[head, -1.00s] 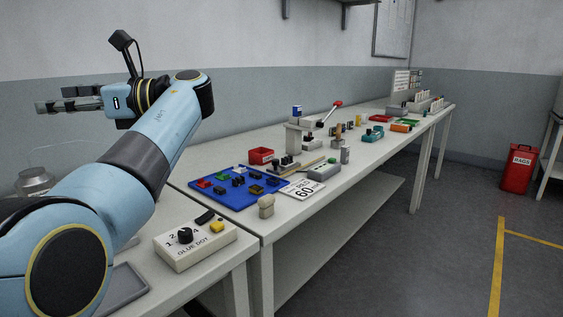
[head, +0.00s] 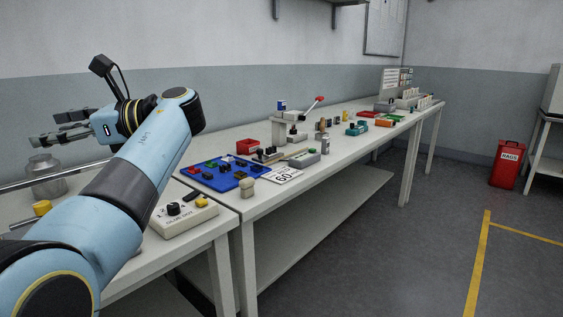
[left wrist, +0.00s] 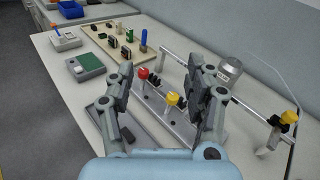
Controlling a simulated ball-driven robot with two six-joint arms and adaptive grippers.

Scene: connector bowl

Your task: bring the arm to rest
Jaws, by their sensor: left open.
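My left gripper (head: 62,134) is at the far left of the head view, raised above the near bench. In the left wrist view my left gripper (left wrist: 165,92) shows both fingers spread apart with nothing between them. Beyond and below the fingers is a grey fixture with red and yellow knobs (left wrist: 173,99). My right gripper is in neither view.
A glue dot box (head: 184,216) sits near the bench's front edge. A blue mat (head: 225,181) with several small parts lies behind it. A metal pot (head: 46,177) stands below my left gripper. A red bin (head: 507,164) stands on the open floor at right.

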